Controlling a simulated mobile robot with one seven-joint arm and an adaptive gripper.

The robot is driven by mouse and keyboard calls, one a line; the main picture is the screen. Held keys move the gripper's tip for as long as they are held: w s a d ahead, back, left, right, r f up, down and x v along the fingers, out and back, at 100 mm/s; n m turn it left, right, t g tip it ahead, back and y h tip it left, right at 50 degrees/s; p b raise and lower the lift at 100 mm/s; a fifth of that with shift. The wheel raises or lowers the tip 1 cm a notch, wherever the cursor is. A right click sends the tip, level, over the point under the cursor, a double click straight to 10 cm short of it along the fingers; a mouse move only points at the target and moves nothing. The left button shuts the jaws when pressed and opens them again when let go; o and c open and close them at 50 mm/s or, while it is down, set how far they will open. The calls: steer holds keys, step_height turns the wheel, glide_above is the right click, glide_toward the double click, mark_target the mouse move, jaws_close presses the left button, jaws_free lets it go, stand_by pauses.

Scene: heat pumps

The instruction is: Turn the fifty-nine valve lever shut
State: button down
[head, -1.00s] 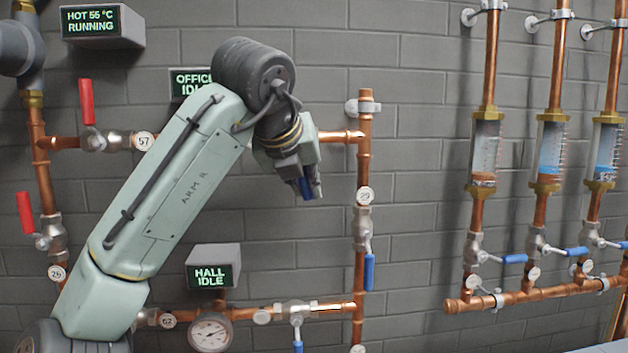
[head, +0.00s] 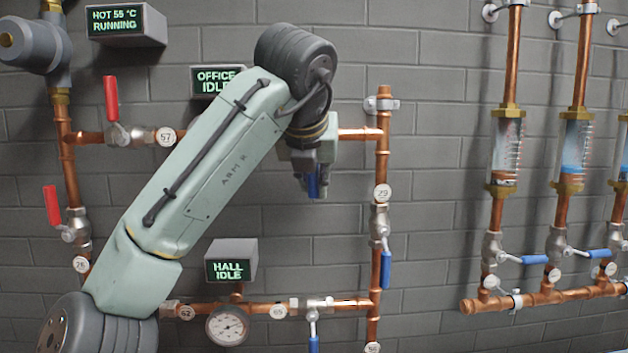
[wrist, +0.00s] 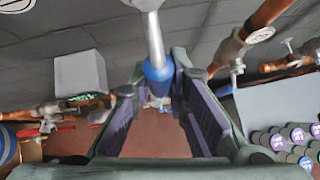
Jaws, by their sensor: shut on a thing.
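The lever in my gripper (head: 316,186) has a blue grip (head: 312,186), and it hangs roughly straight down below the horizontal upper copper pipe (head: 358,134). In the wrist view, its silver stem (wrist: 153,35) comes in from the top and the blue grip (wrist: 158,80) sits between my two fingers (wrist: 160,95). My gripper is shut on this lever. The valve body and most of the pipe there are hidden behind my arm in the head view. I cannot read a fifty-nine tag in either view.
A red lever (head: 111,98) stands by tag 57, and another (head: 52,205) by tag 26. Blue levers hang below tag 29 (head: 386,268) and near tag 65 (head: 313,343). Glass flow tubes (head: 505,148) stand right. The HALL box (head: 231,262) and gauge (head: 228,326) are below.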

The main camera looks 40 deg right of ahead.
steer(key=c, duration=1.5)
jaws_free()
steer(key=shift+a, duration=0.1)
steer(key=shift+c, duration=0.2)
steer(key=v, duration=1.2)
